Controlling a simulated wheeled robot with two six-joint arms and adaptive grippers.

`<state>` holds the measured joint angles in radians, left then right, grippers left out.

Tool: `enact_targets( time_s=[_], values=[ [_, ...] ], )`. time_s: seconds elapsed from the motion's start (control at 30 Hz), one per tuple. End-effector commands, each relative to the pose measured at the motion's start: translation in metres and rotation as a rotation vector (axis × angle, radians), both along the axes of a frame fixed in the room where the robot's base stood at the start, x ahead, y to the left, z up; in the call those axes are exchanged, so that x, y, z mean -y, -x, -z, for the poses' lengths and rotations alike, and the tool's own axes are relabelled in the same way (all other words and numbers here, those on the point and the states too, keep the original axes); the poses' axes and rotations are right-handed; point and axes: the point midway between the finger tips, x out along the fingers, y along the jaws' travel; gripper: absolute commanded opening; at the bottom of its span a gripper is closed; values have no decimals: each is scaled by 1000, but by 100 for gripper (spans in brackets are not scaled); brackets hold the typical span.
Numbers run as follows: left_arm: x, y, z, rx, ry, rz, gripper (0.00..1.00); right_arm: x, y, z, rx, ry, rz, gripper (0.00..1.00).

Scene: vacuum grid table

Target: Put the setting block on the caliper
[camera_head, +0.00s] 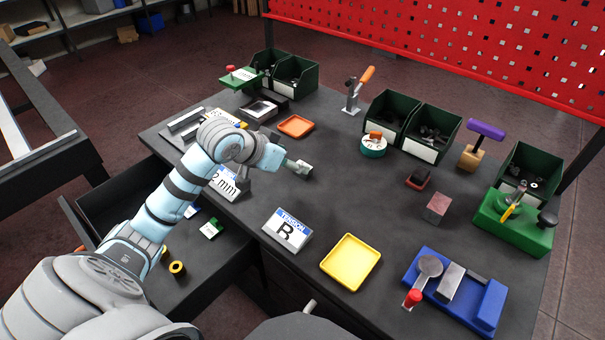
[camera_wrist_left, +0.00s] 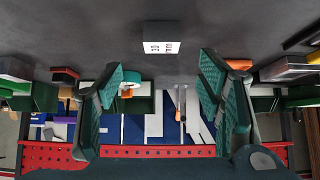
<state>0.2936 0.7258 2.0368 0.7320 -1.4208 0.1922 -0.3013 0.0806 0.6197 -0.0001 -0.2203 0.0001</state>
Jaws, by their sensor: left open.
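A small block with a white face and dark print reading like "20 mm" (camera_wrist_left: 162,47) stands on the dark table in the left wrist view, centred between the fingers and beyond their tips; it looks like the setting block. My left gripper (camera_head: 302,168) is open and empty above the middle of the table; its teal pads (camera_wrist_left: 166,88) are spread apart in the wrist view. In the head view I cannot pick the block out near the gripper. Long grey metal bars (camera_head: 186,121) lie at the table's left, partly behind my arm; I cannot tell whether they are the caliper.
An orange tray (camera_head: 296,126), a toggle clamp (camera_head: 352,97), a tape roll (camera_head: 373,148) and green bins stand behind.

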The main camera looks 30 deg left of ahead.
Motion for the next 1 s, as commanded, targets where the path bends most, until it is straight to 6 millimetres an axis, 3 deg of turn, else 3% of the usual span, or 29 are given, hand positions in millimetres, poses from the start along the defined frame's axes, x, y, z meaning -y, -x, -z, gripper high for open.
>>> enact_targets(
  time_s=[0.33, 0.6, 1.0],
  values=[
    [3, -35, 46, 1, 2, -3, 61, 0, -1, 17, 2, 0, 0, 40],
    [4, -42, 51, 2, -4, -1, 61, -1, -1, 17, 2, -1, 1, 40],
    [4, -42, 51, 2, -3, -2, 0, -1, -1, 17, 2, -1, 1, 40]
  ],
)
